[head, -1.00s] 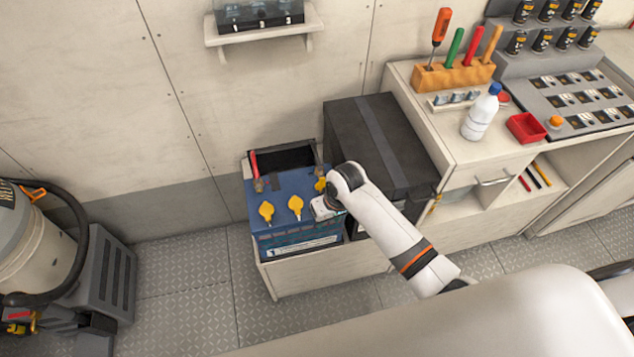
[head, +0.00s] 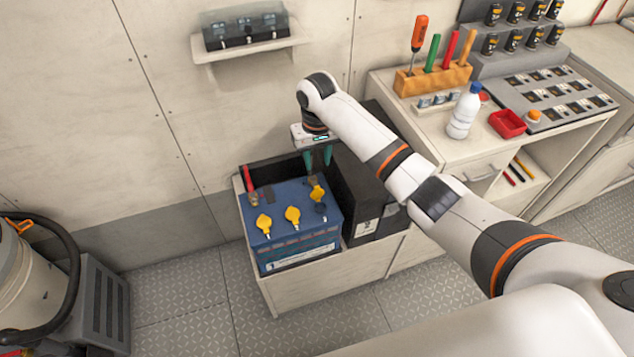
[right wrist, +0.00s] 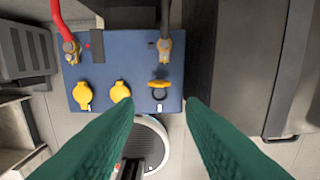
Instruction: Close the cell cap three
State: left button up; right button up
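The blue battery (head: 300,240) sits in a light bin, with three yellow cell caps on top. The left cap (head: 264,224) and middle cap (head: 292,214) lie flat; they also show in the right wrist view (right wrist: 82,95) (right wrist: 120,91). The third cap (head: 317,192), at the right, stands tipped up behind a dark round cell opening (right wrist: 158,95); it shows edge-on in the right wrist view (right wrist: 159,84). My right gripper (head: 318,164) is above the battery's back right part, its teal fingers apart and empty, pointing down. My left gripper is out of view.
A black box (head: 365,190) stands close against the battery's right side. Red and dark cables (right wrist: 165,15) rise from terminals at the battery's back. A wall shelf (head: 245,48) hangs behind. A workbench (head: 400,110) with tools and a bottle is at the right.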

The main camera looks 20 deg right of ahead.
aim_at(317, 186)
notch_tip(317, 186, down, 10)
jog(key=shift+r, duration=0.1)
dwell(0.4)
grip_shut()
